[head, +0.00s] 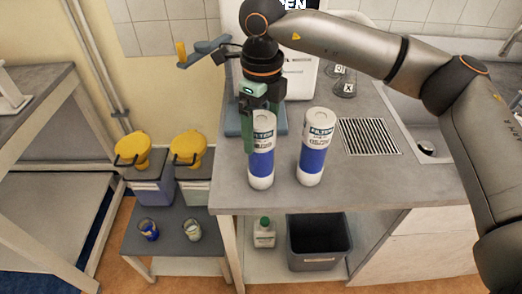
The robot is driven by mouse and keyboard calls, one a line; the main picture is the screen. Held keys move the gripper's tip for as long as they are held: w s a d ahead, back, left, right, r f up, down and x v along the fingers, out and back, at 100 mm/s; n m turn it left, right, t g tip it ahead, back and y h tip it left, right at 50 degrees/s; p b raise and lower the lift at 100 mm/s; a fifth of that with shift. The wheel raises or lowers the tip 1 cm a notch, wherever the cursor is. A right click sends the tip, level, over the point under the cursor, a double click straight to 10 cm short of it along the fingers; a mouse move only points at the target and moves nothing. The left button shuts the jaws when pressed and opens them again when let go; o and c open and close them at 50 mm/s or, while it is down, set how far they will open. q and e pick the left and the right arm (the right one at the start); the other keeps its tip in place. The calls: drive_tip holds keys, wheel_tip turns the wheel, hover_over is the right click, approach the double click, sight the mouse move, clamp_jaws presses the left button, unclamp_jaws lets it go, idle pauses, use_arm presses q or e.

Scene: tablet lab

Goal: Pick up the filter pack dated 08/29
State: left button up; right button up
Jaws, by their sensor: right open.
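Two white filter packs with blue bands stand upright on the grey counter, a left one (261,160) and a right one (313,152). Their labels read "FILTER", but the dates are too small to read. My right gripper (258,128) comes down from above at the left pack. It is open, with one green finger along that pack's left side. The other finger is hard to make out, and I cannot tell whether the fingers touch the pack. The right pack stands clear of the gripper. My left gripper is not in view.
A white machine (300,78) stands behind the packs. A striped drain grid (369,136) and a sink (425,146) lie to the right. Two yellow-lidded bins (152,190) (194,190) stand left, below counter height. A dark bin (319,252) sits beneath the counter.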

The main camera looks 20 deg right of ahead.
sight(260, 163)
wheel_tip(260, 163, down, 5)
drive_tip(key=shift+s+a+r+p, duration=0.1)
drive_tip(key=shift+s+a+p, duration=0.05)
drive_tip(key=shift+p, duration=0.25)
clamp_jaws()
idle(0.6)
drive_tip(key=shift+r, duration=0.1)
